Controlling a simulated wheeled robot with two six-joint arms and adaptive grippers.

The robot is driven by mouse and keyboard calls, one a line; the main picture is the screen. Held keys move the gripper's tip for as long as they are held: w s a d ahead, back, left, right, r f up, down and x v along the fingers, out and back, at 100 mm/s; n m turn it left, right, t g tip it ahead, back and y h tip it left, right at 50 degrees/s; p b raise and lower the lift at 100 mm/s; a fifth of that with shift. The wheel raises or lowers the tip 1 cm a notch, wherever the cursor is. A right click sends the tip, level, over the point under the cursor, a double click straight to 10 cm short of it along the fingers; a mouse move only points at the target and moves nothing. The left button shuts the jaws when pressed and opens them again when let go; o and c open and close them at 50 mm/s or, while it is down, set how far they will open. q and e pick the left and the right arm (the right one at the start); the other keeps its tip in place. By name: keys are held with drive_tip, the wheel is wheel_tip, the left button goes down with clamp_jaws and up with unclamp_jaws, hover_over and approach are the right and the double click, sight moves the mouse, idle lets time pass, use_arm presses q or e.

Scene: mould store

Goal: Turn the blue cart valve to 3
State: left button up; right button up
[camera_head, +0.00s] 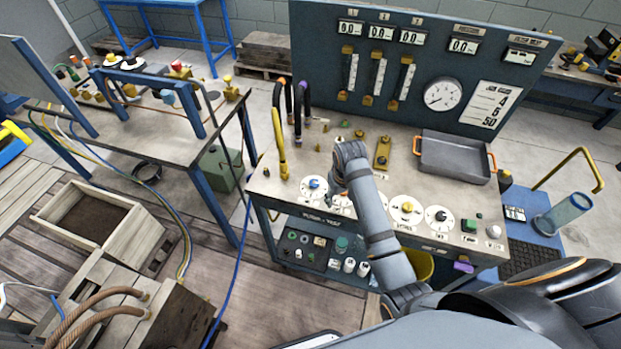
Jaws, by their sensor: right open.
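The blue valve knob (314,183) sits on a round white dial at the left of the dial row along the cart's front edge. The dial's numbers and the knob's exact setting are too small to read. My right arm comes in from the lower right and reaches over the cart top. My right gripper (338,188) points down just right of the blue knob, partly hidden by its own arm. It is open, and I see no contact with the knob. A neighbouring dial is partly covered by this arm. My left gripper is not in view.
The cart top (265,185) also carries a yellow dial knob (407,208), a black one (440,215), a grey tray (452,158) and upright hoses (279,140) behind the blue knob. A gauge panel (443,60) stands at the back. A workbench (130,115) stands at left.

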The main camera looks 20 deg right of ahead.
wheel_tip(320, 180, up, 7)
drive_tip(key=n+g, duration=0.1)
drive_tip(key=g, duration=0.1)
hover_over(314, 182)
wheel_tip(314, 182, down, 10)
drive_tip(key=shift+s+r+p, duration=0.1)
drive_tip(key=shift+r+p, duration=0.05)
drive_tip(key=shift+p, duration=0.5)
drive_tip(key=shift+c, duration=0.4)
clamp_jaws()
